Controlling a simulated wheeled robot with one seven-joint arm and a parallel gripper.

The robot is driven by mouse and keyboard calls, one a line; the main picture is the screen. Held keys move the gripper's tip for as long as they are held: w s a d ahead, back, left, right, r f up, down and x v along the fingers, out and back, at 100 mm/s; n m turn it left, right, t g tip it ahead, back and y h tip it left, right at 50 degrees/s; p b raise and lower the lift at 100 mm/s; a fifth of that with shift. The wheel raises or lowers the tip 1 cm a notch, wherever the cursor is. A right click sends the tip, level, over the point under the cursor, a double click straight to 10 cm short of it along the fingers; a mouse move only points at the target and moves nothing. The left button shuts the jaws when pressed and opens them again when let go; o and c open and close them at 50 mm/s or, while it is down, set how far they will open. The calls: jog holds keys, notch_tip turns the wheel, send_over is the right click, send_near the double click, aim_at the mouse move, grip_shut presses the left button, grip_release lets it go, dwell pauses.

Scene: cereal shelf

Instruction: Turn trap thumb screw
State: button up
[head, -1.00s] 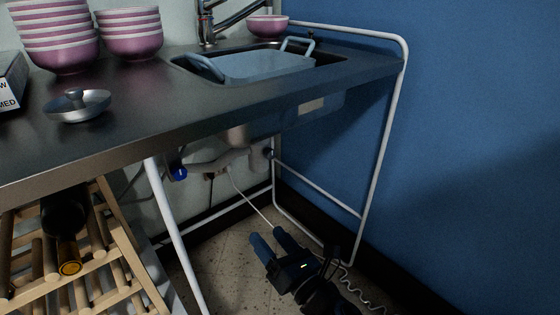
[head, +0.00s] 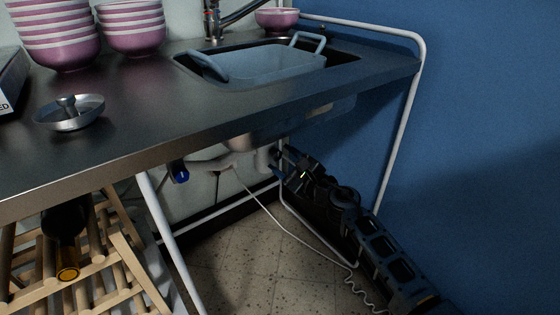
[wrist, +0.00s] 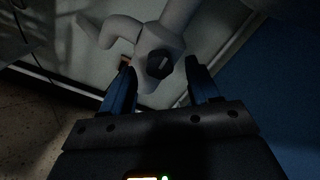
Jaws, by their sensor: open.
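The trap thumb screw (wrist: 160,65) is a dark knob with a light slot-like mark, on the pale grey trap (wrist: 147,40) in the wrist view. In the head view the white trap pipe (head: 264,158) hangs under the sink, and the screw cannot be made out there. My gripper (head: 279,162) is beside the trap, below the counter. In the wrist view my gripper (wrist: 159,74) is open, with one blue finger on each side of the screw in the picture. I cannot tell whether the fingers touch it or how far ahead it is.
The counter (head: 130,125) and sink basin (head: 250,130) overhang the trap. A blue valve knob (head: 180,172) is on the pipe to the left. A white frame leg (head: 170,240) and a wooden bottle rack (head: 100,270) stand left. A blue wall (head: 490,130) bounds the right.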

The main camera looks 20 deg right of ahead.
jog(key=shift+x, duration=1.05)
jog(key=c, duration=1)
jog(key=shift+c, duration=0.2)
